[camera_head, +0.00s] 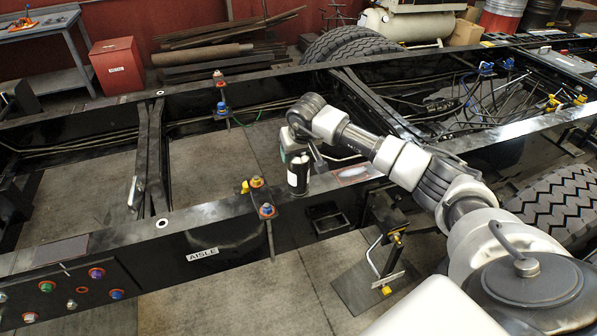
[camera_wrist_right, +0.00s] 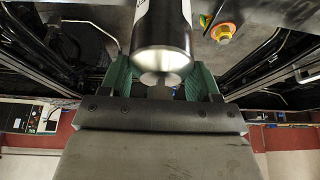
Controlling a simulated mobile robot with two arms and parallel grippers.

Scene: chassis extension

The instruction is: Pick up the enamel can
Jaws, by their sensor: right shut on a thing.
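The enamel can (camera_head: 298,176) is a black can with a white label, upright at the chassis rail's edge near the middle of the head view. In the right wrist view its dark body and silver domed end (camera_wrist_right: 162,60) show at the top centre. My right gripper (camera_head: 296,153) is at the top of the can, with its green fingers (camera_wrist_right: 162,84) on either side of the can's narrow end, shut on it. Whether the can's base touches the rail is hard to tell. My left gripper is not in view.
The black chassis rail (camera_head: 215,222) runs across the front, with an orange and blue fitting (camera_head: 266,210) left of the can. A reddish plate (camera_head: 357,174) lies on the rail to its right. Cables and hoses (camera_head: 490,100) fill the right bay. Concrete floor shows between the rails.

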